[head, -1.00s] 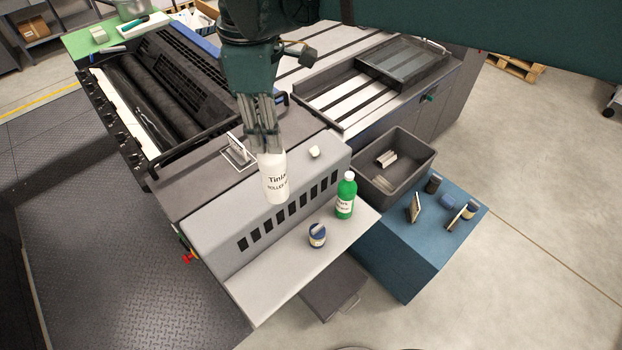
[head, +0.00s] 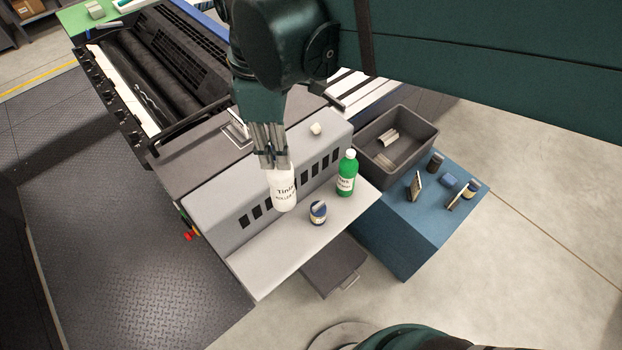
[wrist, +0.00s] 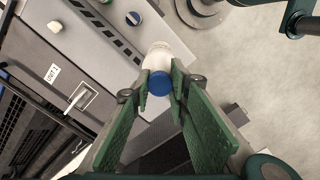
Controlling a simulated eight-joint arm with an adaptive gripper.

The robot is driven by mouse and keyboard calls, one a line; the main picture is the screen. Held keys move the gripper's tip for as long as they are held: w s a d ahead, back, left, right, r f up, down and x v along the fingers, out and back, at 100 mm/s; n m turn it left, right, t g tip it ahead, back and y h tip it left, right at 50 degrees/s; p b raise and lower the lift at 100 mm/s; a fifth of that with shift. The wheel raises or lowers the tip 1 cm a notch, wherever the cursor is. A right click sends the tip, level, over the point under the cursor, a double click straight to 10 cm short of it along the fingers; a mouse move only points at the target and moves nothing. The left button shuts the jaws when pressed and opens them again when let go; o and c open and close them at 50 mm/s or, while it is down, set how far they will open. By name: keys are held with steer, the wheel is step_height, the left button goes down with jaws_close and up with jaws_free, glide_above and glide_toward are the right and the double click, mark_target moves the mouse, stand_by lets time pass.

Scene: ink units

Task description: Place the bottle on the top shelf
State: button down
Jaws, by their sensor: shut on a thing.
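The white bottle (head: 284,189) with a printed label hangs upright in my gripper (head: 275,160). In the head view it overlaps the slotted front of the grey machine cover, above the pale grey shelf (head: 262,265). The gap between its base and the shelf cannot be told. In the wrist view the bottle (wrist: 159,57) has a blue cap (wrist: 160,83) between the green fingers of my gripper (wrist: 160,92), which are shut on its upper part. A green bottle (head: 346,178) with a white cap stands at the right of the shelf.
A blue-lidded jar (head: 318,212) stands on the shelf near the green bottle. A white knob-like piece (head: 316,129) sits on the machine cover. A dark bin (head: 409,160) and a blue cabinet (head: 399,238) with small items stand right. The shelf's left part is clear.

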mark_target(283, 199)
step_height(283, 199, down, 21)
steer(key=shift+f, duration=0.15)
stand_by(0.4)
steer(key=shift+f, duration=0.15)
steer(key=shift+f, duration=2.9)
steer(key=shift+f, duration=1.95)
steer(key=shift+f+b, duration=0.2)
steer(key=shift+b, duration=0.25)
steer(key=c, duration=2.2)
jaws_free()
steer(key=shift+r, duration=0.1)
steer(key=shift+r+p, duration=0.2)
steer(key=shift+p, duration=0.1)
steer(key=shift+a+r, duration=0.1)
steer(key=shift+r, duration=5.8)
